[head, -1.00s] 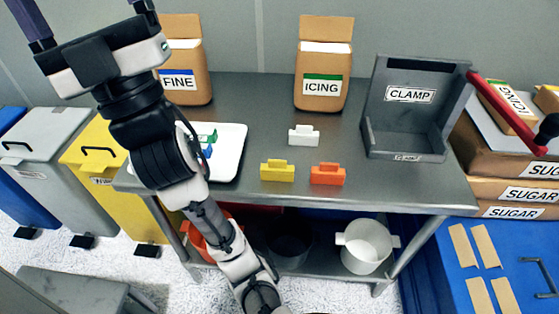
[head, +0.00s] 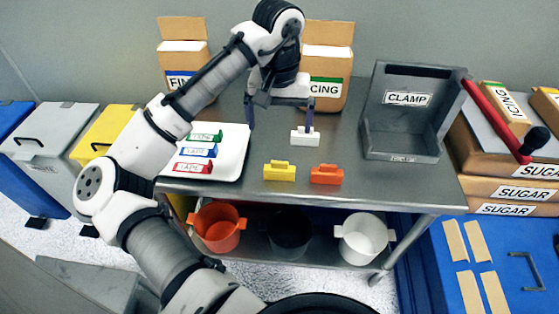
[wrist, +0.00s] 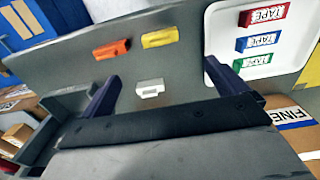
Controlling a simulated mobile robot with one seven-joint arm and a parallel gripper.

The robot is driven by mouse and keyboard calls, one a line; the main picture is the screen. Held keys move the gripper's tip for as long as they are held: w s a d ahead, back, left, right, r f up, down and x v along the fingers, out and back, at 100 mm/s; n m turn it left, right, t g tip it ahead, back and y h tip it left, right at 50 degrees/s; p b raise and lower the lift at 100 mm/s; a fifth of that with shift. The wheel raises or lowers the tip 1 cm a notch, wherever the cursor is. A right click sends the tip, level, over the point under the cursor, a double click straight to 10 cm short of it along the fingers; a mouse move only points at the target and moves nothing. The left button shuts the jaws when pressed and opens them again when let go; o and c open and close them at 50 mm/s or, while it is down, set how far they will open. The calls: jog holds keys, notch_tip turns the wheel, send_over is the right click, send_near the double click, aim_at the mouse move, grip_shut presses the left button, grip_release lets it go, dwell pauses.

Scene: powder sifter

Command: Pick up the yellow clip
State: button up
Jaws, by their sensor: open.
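The yellow clip (head: 279,171) lies on the grey metal table near its front edge, left of the orange clip (head: 327,174). In the wrist view the yellow clip (wrist: 161,38) is toward the top, beside the orange clip (wrist: 112,49). A white clip (head: 305,136) sits farther back on the table; it also shows in the wrist view (wrist: 150,88). My gripper (head: 281,128) is open and empty, pointing down, behind the yellow clip. Its right finger is close to the white clip in the head view; whether they touch I cannot tell.
A white tray (head: 237,168) with green, blue and red tape boxes is at the left. The grey clamp bin (head: 404,150) stands at the right. The icing bag (head: 328,62) and fine bag (head: 184,48) stand at the back. Bare table lies between the clips and the bin.

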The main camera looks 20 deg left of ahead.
send_over(280, 162)
notch_tip(280, 162, down, 8)
jog(key=shift+s+a+f, duration=0.1)
jog(key=shift+s+f, duration=0.05)
jog(key=shift+f, duration=0.1)
jog(key=shift+f+p, duration=0.9)
jog(key=shift+f, duration=1.7)
jog(key=c, duration=1.1)
jog(key=shift+o, duration=0.2)
